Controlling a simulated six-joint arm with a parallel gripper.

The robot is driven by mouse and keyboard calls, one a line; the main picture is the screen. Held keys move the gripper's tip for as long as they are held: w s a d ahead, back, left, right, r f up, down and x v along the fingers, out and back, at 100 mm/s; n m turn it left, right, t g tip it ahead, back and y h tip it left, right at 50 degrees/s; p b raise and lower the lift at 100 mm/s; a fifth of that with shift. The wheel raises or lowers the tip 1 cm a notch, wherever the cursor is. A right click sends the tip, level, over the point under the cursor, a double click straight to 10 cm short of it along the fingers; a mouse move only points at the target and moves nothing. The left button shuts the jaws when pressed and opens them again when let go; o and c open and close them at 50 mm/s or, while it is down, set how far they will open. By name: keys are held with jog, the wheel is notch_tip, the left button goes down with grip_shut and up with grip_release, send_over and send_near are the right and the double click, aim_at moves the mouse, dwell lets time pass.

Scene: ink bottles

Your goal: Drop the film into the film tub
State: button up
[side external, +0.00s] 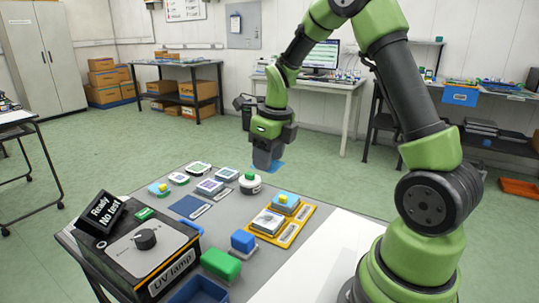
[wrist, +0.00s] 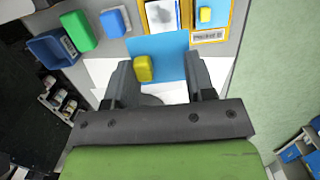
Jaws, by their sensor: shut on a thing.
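The film is a light blue sheet (wrist: 172,50) with a yellow tab (wrist: 143,69). My gripper (wrist: 160,80) is shut on the film, which lies between its two fingers in the wrist view. In the side view my gripper (side external: 267,160) is held above the back of the table, with a blue edge of the film (side external: 276,166) showing below it. A dark blue open box, which looks like the film tub (side external: 196,291), stands at the table's front, partly cut off by the picture edge. The tub also shows at the upper left of the wrist view (wrist: 50,48), away from the gripper.
A UV lamp box (side external: 150,262) with a sign (side external: 105,217) stands left of the tub. A green block (side external: 220,264) and a blue block (side external: 243,240) stand near it. A yellow tray (side external: 291,234) holds two plates. Several small pieces and a white round pot (side external: 250,186) stand farther back.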

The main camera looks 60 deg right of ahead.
jog(key=shift+s+a+f+n+g+y, duration=0.3)
jog(key=shift+a+f+n, duration=2.3)
jog(key=shift+a, duration=1.65)
jog(key=shift+s+a+f+n+g+y, duration=0.3)
jog(key=shift+a+f+n, duration=1.5)
jog(key=shift+a+n, duration=2.05)
jog(key=shift+s+a+f+n+g+y, duration=0.3)
jog(key=shift+a+f+n, duration=2.1)
jog(key=shift+a, duration=2.25)
jog(key=shift+r, duration=0.2)
jog(key=o, duration=0.6)
jog(key=shift+c, duration=1.4)
jog(key=shift+o, duration=0.6)
